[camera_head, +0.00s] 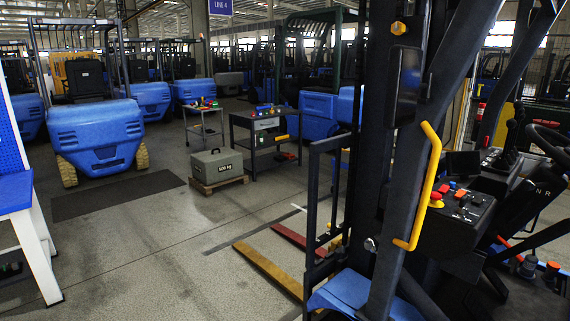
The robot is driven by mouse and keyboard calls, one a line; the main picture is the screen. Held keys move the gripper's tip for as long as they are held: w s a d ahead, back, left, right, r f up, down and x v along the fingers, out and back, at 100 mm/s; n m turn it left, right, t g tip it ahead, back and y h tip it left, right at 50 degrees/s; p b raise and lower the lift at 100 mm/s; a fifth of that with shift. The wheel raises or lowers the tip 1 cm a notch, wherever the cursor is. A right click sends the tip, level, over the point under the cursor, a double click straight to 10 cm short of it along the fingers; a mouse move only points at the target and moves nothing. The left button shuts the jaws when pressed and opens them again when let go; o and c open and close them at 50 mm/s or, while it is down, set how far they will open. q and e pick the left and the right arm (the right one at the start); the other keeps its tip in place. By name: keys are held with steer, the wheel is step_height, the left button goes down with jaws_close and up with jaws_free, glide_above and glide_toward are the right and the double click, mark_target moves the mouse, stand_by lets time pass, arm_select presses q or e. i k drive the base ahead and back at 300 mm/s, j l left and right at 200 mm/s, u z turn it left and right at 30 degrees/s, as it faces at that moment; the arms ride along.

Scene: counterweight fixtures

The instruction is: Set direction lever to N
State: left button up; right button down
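A forklift stands close on the right, with its dark mast and frame in front of me. Its steering wheel (550,143) is at the right edge. Below the wheel, a dark column panel (536,190) carries the white letters N and R. I cannot clearly make out the direction lever or its setting. A dark console (462,220) beside the column has small red and yellow controls and short black levers. Neither of my grippers shows.
A yellow grab handle (427,185) runs along the forklift's frame. Forks (268,270) lie low on the floor. A grey 500 kg weight (216,164) sits on a pallet. A tool cart (262,125) stands behind. The floor at centre left is clear.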

mark_target(530, 184)
steer(key=z, duration=1.45)
steer(key=i, duration=0.1)
